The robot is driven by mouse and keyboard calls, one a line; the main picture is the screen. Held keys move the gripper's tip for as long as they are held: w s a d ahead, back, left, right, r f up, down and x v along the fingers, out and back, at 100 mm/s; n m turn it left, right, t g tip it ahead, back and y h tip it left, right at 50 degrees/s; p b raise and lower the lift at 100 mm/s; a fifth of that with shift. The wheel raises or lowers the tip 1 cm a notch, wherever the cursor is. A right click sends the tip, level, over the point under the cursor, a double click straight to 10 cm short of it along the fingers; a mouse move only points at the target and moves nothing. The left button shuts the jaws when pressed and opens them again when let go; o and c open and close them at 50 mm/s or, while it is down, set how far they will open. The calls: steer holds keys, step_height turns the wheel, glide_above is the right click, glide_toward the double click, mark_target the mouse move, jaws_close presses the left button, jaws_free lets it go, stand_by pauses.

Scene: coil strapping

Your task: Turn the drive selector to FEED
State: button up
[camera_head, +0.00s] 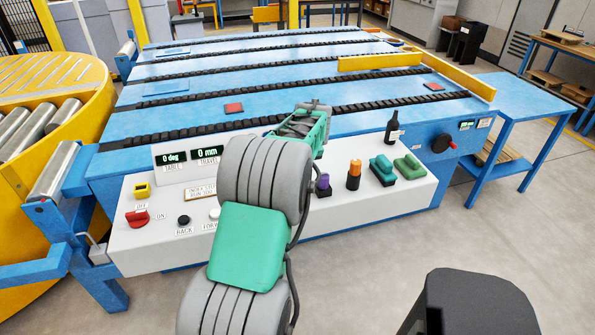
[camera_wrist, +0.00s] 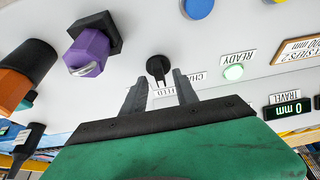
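The drive selector (camera_wrist: 158,67) is a small black knob on the pale panel in the wrist view. A label reading FEED (camera_wrist: 166,92) and a partly covered label starting CHA (camera_wrist: 193,77) are beside it. My gripper (camera_wrist: 157,80) is open, with its two dark fingertips on either side of the knob's lower part in the picture. I cannot tell whether they touch it, or exactly where the knob points. In the head view my arm hides the selector, and the green gripper body shows above the panel, its fingertips hidden.
A purple knob (camera_wrist: 90,50) and an orange-topped one (camera_wrist: 20,70) stick out near the gripper. A green READY light (camera_wrist: 233,72) is lit. In the head view, a dark bottle-shaped object (camera_head: 392,128) and green controls (camera_head: 409,167) stand to the right; a red switch (camera_head: 137,217) is left.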

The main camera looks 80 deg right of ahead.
steer(key=v, duration=0.6)
steer(key=shift+a+r, duration=0.2)
steer(key=shift+r, duration=0.15)
